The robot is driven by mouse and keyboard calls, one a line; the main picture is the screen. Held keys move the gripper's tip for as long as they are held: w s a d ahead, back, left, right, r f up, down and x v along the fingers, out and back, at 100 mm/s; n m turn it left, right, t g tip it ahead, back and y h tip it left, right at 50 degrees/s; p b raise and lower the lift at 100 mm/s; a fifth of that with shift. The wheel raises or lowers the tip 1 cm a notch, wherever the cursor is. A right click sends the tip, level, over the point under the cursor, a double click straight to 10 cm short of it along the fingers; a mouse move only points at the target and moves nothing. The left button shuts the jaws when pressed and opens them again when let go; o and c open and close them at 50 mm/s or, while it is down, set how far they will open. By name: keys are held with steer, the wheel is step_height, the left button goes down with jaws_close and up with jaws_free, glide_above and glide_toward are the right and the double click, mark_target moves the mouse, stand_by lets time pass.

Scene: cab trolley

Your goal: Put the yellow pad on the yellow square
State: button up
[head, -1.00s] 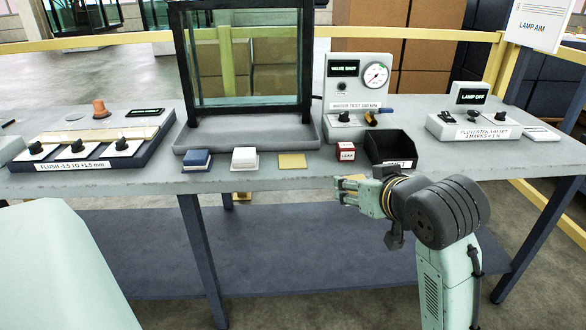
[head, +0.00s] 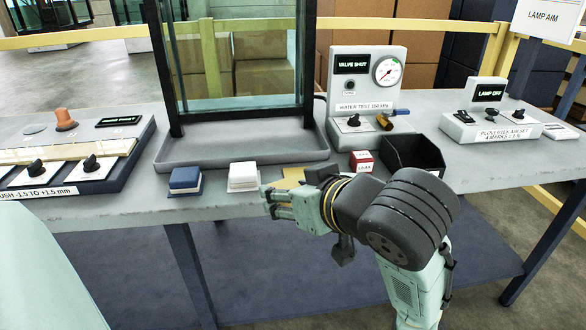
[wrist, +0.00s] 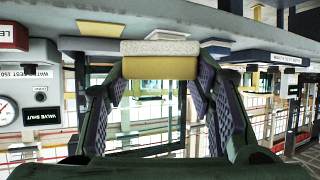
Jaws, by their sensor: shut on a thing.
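My gripper (head: 272,202) is at the front edge of the bench, shut on the yellow pad. The wrist view, which is upside down, shows the pad (wrist: 160,68) between both fingers (wrist: 160,82), with a pale speckled layer along one face. In the head view the pad is hard to make out at the fingertips. The flat yellow square (head: 288,178) lies bare on the bench just behind my gripper, partly hidden by it. It also shows in the wrist view (wrist: 100,28), to one side of the held pad and apart from it.
A white pad (head: 243,176) and a blue pad (head: 185,179) sit on their squares to the left. A red and white box (head: 361,161) and a black bin (head: 415,153) stand to the right. A glass tank in a grey tray (head: 240,153) stands behind.

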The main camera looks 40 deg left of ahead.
steer(key=w+a, duration=0.2)
steer(key=w, duration=0.2)
steer(key=w+a+f, duration=0.1)
steer(key=w+a, duration=0.2)
steer(key=w, duration=0.2)
steer(key=w+a, duration=0.3)
steer(key=w, duration=0.1)
steer(key=shift+w+a+f, duration=0.2)
steer(key=shift+w+a, duration=0.05)
steer(key=shift+w, duration=0.1)
steer(key=shift+f, duration=1.75)
steer(key=shift+f, duration=0.2)
steer(key=o, duration=1.2)
steer(key=shift+c, duration=0.2)
steer(key=shift+r, duration=0.1)
